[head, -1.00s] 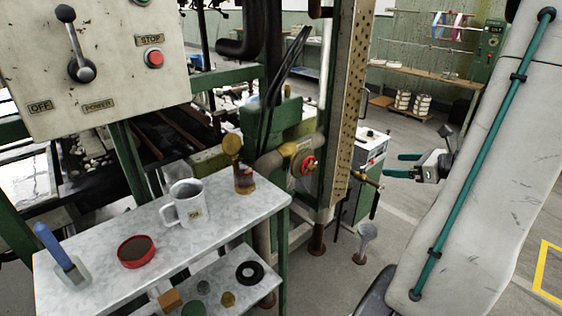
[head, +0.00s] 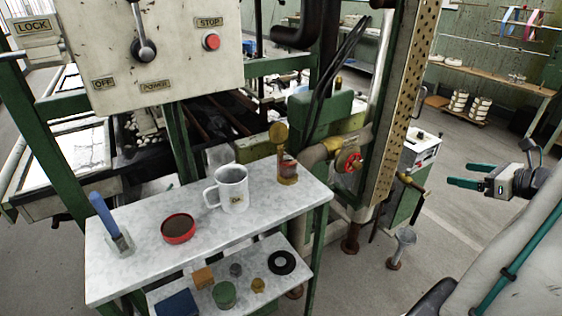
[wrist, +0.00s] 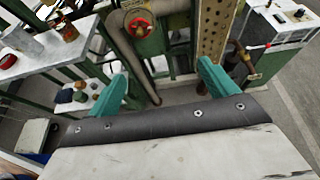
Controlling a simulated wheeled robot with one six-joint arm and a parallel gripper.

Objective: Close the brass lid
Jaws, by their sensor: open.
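A small jar (head: 287,170) with brass parts and a reddish body stands at the back right corner of the marble-topped table. Its round brass lid (head: 277,133) stands raised above it, tilted up and open. In the wrist view the jar (wrist: 68,31) shows at the upper left, with the lid (wrist: 54,16) beside it. My gripper (head: 466,176) is open and empty, well to the right of the table and apart from the jar. Its teal fingers (wrist: 162,80) are spread in the wrist view with nothing between them.
A white mug (head: 232,188), a red tin (head: 178,228) and a blue-handled tool (head: 104,214) share the marble top (head: 270,212). A pipe with a red valve (head: 349,161) and a perforated post (head: 398,110) stand between table and gripper. Small items lie on the lower shelf.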

